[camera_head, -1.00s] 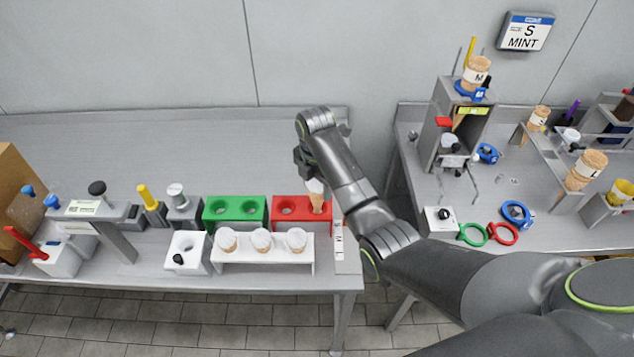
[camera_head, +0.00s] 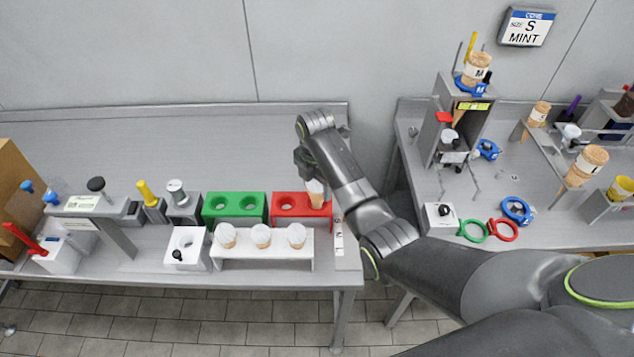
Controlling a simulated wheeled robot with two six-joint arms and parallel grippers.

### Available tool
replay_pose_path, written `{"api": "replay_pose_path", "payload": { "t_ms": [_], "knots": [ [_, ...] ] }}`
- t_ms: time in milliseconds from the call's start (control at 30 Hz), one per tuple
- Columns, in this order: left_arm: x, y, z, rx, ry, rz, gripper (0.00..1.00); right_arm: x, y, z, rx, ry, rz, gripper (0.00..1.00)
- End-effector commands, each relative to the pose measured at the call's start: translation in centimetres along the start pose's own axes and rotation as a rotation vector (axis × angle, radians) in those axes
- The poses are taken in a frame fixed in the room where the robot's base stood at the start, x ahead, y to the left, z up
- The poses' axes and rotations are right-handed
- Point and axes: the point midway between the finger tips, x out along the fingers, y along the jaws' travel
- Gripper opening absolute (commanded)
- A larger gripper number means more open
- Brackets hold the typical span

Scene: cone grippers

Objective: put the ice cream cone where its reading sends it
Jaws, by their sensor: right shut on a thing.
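My right gripper (camera_head: 308,166) points down over the red two-hole block (camera_head: 287,210) on the left table. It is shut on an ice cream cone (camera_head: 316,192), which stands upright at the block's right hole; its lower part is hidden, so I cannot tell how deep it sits. The block's left hole is empty. A green two-hole block (camera_head: 235,214) beside it is empty. The wall sign (camera_head: 527,27) reads "S MINT". My left gripper is not in view.
A white rack (camera_head: 262,256) with several pale-topped cones stands in front of the blocks. A grey device (camera_head: 95,207) and tools are at left. The right table holds a dispenser stand (camera_head: 437,130), labelled cones, and green (camera_head: 474,231), red (camera_head: 503,231) and blue (camera_head: 516,210) rings.

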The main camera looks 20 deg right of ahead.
Motion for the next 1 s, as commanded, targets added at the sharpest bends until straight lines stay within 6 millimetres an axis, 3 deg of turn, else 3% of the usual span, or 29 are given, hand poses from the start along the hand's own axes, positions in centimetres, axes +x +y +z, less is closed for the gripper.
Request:
{"api": "replay_pose_path", "payload": {
  "t_ms": [933,967,1000],
  "knots": [
    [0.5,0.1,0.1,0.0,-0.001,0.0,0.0,1.7,0.1,-0.1,0.0,0.0,0.001,0.42],
    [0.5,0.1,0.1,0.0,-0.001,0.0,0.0,1.7,0.1,-0.1,0.0,0.0,0.001,0.56],
    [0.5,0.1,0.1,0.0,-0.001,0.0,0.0,1.7,0.1,-0.1,0.0,0.0,0.001,0.62]
  ]
}}
